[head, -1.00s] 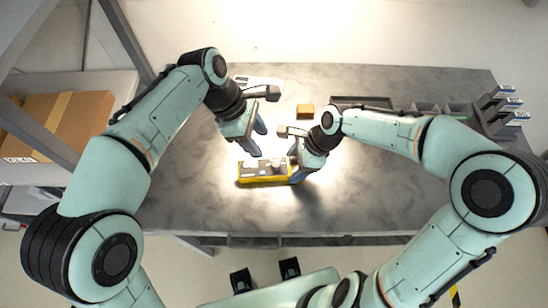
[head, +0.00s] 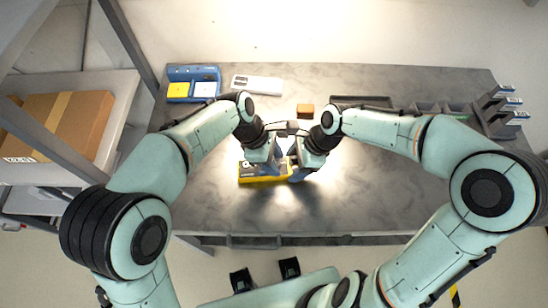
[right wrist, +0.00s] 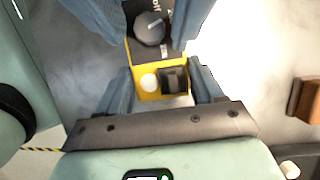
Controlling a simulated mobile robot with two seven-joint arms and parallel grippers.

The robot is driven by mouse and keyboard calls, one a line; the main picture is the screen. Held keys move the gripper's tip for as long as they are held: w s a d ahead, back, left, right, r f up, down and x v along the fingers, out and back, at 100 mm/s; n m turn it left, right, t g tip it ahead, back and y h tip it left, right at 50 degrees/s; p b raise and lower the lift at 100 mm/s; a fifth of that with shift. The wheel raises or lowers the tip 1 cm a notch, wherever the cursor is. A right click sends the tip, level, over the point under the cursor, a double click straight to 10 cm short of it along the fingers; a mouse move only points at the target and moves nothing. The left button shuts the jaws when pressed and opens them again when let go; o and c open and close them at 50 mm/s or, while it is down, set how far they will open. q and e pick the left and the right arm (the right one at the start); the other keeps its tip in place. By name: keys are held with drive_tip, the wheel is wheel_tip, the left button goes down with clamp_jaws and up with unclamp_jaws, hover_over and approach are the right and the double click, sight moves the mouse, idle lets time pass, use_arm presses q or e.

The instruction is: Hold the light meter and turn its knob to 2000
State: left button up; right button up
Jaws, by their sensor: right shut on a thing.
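The light meter (head: 262,180) is a yellow-edged box with a dark face, near the front middle of the table. My right gripper (head: 298,172) is shut on its right end; in the right wrist view, its fingers (right wrist: 161,75) flank the yellow body (right wrist: 147,95). The grey round knob (right wrist: 150,28) shows a pale pointer line; the dial marks are mostly hidden, and I cannot read the setting. My left gripper (head: 270,164) is over the meter. In the right wrist view, its blue fingers (right wrist: 150,43) stand either side of the knob, open, with gaps visible.
A blue holder (head: 194,74) with yellow and white pads and a white device (head: 257,83) lie at the back left. An orange-brown block (head: 305,111) and a dark tray (head: 362,102) are behind the grippers. Bins (head: 440,108) stand at right. The table's front is clear.

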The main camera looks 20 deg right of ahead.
use_arm(q)
clamp_jaws()
drive_tip(key=shift+m, duration=0.4)
drive_tip(key=shift+w+d+m+g+y, duration=0.1)
drive_tip(key=shift+m+g+y, duration=0.3)
drive_tip(key=shift+m, duration=0.85)
drive_tip(key=shift+m+g+y, duration=0.3)
drive_tip(key=shift+m+g, duration=0.2)
drive_tip(key=shift+m, duration=0.75)
drive_tip(key=shift+o, duration=1.6)
unclamp_jaws()
drive_tip(key=v, duration=1.2)
